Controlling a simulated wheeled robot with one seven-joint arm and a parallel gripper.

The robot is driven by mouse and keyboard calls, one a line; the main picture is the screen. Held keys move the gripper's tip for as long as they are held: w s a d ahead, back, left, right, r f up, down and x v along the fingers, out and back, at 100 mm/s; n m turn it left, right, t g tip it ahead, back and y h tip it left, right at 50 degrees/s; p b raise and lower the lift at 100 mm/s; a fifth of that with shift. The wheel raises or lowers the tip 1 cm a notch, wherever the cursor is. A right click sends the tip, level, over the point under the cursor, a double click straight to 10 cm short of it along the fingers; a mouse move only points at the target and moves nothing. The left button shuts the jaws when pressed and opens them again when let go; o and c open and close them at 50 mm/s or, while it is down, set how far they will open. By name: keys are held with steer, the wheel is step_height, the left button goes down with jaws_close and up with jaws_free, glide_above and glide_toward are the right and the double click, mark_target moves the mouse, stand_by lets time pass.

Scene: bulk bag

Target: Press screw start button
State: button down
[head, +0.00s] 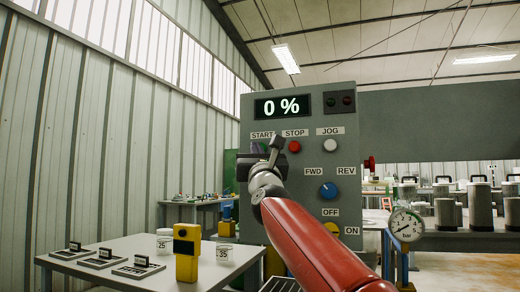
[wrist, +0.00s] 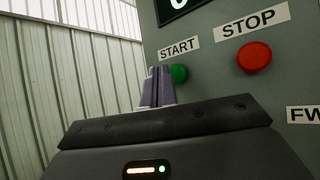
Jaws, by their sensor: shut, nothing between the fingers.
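The grey control panel (head: 300,160) stands ahead, with a display (head: 282,106) reading 0 %. The green start button (wrist: 179,73) shows under the START label (wrist: 178,48) in the wrist view; in the head view my gripper largely covers it. My gripper (head: 278,141) is in front of the panel's left part. In the wrist view its shut, empty fingers (wrist: 157,85) point at the panel and overlap the button's left edge. I cannot tell whether they touch it.
The red stop button (head: 295,146) is just right of start. A white jog button (head: 330,145), a blue FWD/REV knob (head: 328,190) and a yellow OFF/ON switch (head: 333,229) are nearby. A table (head: 120,250) with a yellow device (head: 187,252) stands at left; a pressure gauge (head: 405,226) is at right.

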steer(key=shift+w, duration=0.1)
stand_by(0.7)
steer(key=shift+w+d, duration=0.2)
steer(key=shift+w, duration=0.05)
steer(key=shift+w+d, duration=0.15)
steer(key=shift+w, duration=0.4)
stand_by(0.8)
steer(key=shift+s, duration=0.1)
steer(key=shift+s+a+b, duration=0.3)
steer(key=shift+s+b, duration=0.1)
steer(key=shift+s, duration=0.4)
steer(key=shift+s+a+b, duration=0.25)
steer(key=shift+s+a, duration=0.05)
steer(key=shift+s, duration=0.5)
steer(key=shift+s+a+b, duration=0.2)
steer(key=shift+s+a, duration=0.1)
steer(key=shift+s, duration=0.45)
steer(key=shift+s+a+b, duration=0.25)
steer(key=shift+s+a, duration=0.05)
steer(key=shift+s, duration=0.5)
